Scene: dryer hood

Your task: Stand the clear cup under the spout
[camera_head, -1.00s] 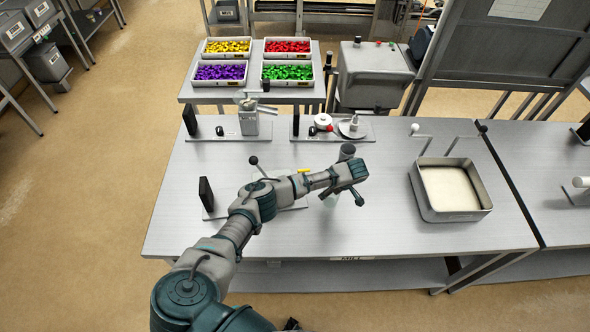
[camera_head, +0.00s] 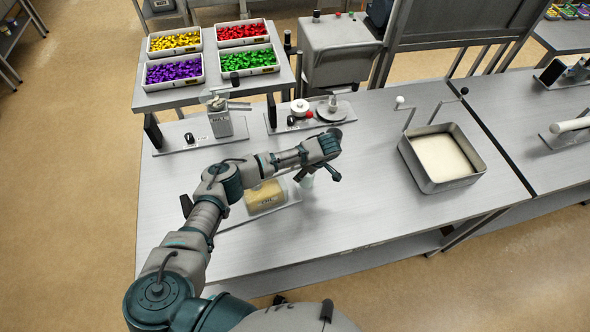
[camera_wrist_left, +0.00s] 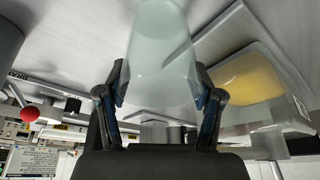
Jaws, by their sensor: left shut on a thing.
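My left gripper (camera_head: 318,172) is above the middle of the steel table. In the left wrist view its two fingers (camera_wrist_left: 160,108) are shut on the clear cup (camera_wrist_left: 160,50), one on each side. The cup is pale, see-through and looks empty. In the head view only a small part of the cup (camera_head: 307,183) shows below the gripper. The cup's height over the table is hard to tell. A grey machine with a side arm (camera_head: 220,120) stands at the back left of the table. I cannot tell which part is the spout. My right gripper is not in view.
A yellow-filled clear box (camera_head: 265,198) stands just left of the cup, partly behind my arm. A round-plate station (camera_head: 330,112) is behind the gripper. A deep steel tray (camera_head: 441,160) stands at right. Bins of coloured pieces (camera_head: 174,72) sit beyond. The front right table is clear.

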